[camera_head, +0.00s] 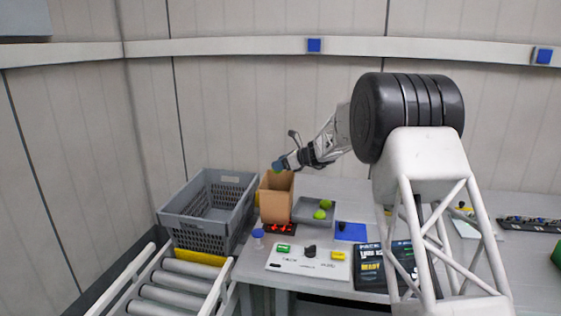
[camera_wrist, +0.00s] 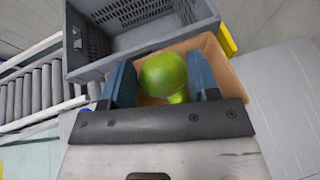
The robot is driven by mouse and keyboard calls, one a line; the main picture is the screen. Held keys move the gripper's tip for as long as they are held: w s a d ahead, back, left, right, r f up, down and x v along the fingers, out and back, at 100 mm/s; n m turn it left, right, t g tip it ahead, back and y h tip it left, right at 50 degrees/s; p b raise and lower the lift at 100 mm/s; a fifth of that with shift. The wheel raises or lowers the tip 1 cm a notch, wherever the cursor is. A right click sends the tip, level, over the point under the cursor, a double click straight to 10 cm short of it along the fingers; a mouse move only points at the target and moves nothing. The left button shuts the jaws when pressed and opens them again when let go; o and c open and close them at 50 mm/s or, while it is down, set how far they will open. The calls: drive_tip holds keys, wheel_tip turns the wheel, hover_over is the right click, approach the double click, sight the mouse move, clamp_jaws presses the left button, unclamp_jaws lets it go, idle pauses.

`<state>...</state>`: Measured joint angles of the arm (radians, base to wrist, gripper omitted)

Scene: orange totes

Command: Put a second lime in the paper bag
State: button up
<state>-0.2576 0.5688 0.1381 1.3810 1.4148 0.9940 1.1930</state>
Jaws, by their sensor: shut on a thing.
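The paper bag (camera_head: 276,203) stands upright and open on the table, beside the grey crate. In the head view my gripper (camera_head: 279,168) is right over the bag's mouth. In the wrist view my gripper (camera_wrist: 163,82) has its two blue fingers shut on a lime (camera_wrist: 163,74), which is above the opening of the bag (camera_wrist: 232,78). A second green shape (camera_wrist: 178,97) shows below the held lime, inside the bag. Two more limes, one here (camera_head: 326,203) and one here (camera_head: 319,214), lie in a grey tray (camera_head: 300,212) right of the bag.
A grey crate (camera_head: 181,228) stands left of the bag, next to a roller conveyor (camera_head: 165,290). In front are a white panel (camera_head: 290,265), a blue mat (camera_head: 351,232) and a dark printed package (camera_head: 370,268). The table behind the tray is clear.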

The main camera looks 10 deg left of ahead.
drive_tip(key=shift+f, duration=2.05)
drive_tip(key=o, duration=1)
drive_tip(key=shift+d, duration=0.1)
drive_tip(key=v, duration=0.7)
drive_tip(key=shift+d+r, duration=0.2)
drive_tip(key=shift+s, duration=0.1)
